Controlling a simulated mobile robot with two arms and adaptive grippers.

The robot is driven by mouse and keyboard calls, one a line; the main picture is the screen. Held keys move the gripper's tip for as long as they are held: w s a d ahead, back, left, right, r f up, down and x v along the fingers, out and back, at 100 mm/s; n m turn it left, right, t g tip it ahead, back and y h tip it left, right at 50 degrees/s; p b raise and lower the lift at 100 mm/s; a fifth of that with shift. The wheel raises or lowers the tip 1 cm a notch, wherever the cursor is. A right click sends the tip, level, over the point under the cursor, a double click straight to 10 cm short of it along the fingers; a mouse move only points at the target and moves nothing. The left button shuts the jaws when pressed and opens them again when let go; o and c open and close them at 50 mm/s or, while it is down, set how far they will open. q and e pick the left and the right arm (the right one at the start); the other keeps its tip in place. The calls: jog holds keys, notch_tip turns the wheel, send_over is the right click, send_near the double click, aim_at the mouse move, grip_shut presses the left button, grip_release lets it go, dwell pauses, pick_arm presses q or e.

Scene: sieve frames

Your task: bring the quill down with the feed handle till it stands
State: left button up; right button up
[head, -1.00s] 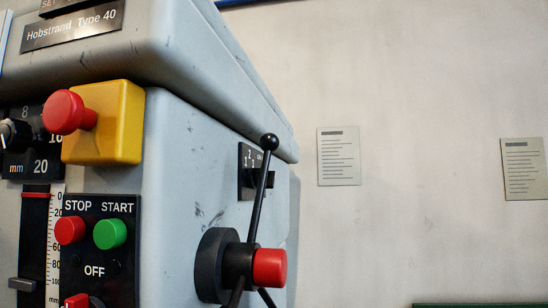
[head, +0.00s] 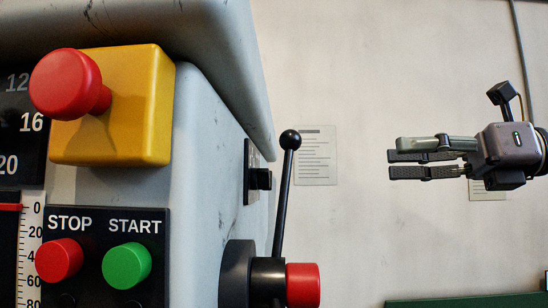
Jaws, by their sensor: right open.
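The feed handle (head: 283,205) is a black lever with a ball knob, standing nearly upright from a dark hub with a red cap (head: 302,285) on the right side of the drill press. The depth scale (head: 33,250) shows at the lower left, with a red marker (head: 10,207) at about 0. The quill itself is out of view. My right gripper (head: 390,164) reaches in from the right, fingers pointing left, apart from the handle with wall behind it. It is open and holds nothing. My left gripper is not in view.
The press head (head: 200,120) fills the left side. A yellow box with a red mushroom button (head: 66,84) juts out above the red stop button (head: 59,260) and green start button (head: 127,265). A green edge (head: 470,300) lies at the lower right. Space between handle and gripper is clear.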

jog(key=p, duration=0.2)
send_near(288, 175)
notch_tip(288, 175, up, 2)
jog(key=d, duration=0.1)
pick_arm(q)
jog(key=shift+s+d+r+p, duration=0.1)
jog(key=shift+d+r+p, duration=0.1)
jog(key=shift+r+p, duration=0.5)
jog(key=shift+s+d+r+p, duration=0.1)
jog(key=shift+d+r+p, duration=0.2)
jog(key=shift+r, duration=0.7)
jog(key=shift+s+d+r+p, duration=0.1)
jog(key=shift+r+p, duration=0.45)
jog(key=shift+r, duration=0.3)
pick_arm(e)
jog(key=shift+w+a+r, duration=0.1)
jog(key=shift+w+a, duration=0.45)
jog(key=shift+a, duration=1.25)
jog(key=shift+w+a, duration=0.5)
jog(key=shift+a, duration=1.3)
jog(key=shift+w+a, duration=0.55)
jog(key=shift+a, duration=1.25)
grip_shut()
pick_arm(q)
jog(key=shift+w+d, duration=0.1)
